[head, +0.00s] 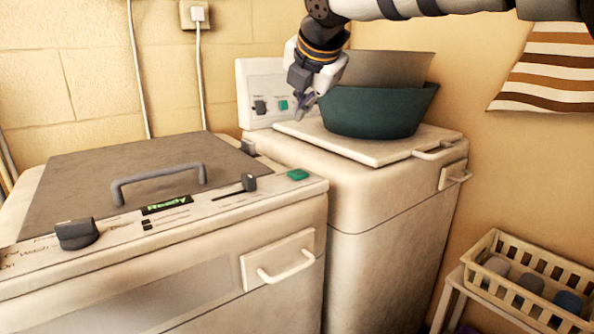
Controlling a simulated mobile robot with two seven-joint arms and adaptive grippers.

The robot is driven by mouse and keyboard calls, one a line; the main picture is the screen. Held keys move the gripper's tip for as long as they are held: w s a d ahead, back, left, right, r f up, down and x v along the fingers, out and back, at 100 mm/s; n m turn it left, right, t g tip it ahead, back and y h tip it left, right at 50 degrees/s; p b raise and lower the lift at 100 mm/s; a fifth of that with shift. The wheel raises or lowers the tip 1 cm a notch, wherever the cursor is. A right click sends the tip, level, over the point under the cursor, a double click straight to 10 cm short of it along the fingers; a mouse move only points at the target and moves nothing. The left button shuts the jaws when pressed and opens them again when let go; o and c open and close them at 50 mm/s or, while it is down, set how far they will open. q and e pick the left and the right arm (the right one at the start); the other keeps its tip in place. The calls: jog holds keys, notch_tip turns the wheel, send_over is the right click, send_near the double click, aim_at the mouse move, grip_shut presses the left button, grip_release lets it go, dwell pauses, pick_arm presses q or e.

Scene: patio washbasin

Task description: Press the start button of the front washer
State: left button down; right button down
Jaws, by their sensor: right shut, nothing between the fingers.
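The front washer (180,260) stands at the lower left with a dark grey lid, a display reading "Ready", a dark knob, a slider and a green button (298,175) at the right end of its panel. My right gripper (301,108) is shut and empty, pointing down from the top of the head view. It is above and behind that green button, apart from it, close to the panel of a second washer (390,215). I cannot tell whether it touches anything there. My left gripper is not in view.
The second washer's upright back panel (262,95) has a dark knob and a smaller green button (283,105). A teal basin (375,108) sits on its white lid (345,145). A cream basket (530,280) with rolled cloths stands at lower right. The space above the front washer is clear.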

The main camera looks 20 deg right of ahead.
aim_at(302, 172)
notch_tip(302, 172, down, 9)
jog(key=shift+w+r, duration=0.1)
dwell(0.4)
dwell(1.3)
jog(key=shift+f, duration=0.5)
jog(key=shift+f, duration=0.5)
dwell(1.0)
jog(key=shift+r, duration=0.95)
jog(key=shift+r, duration=2.5)
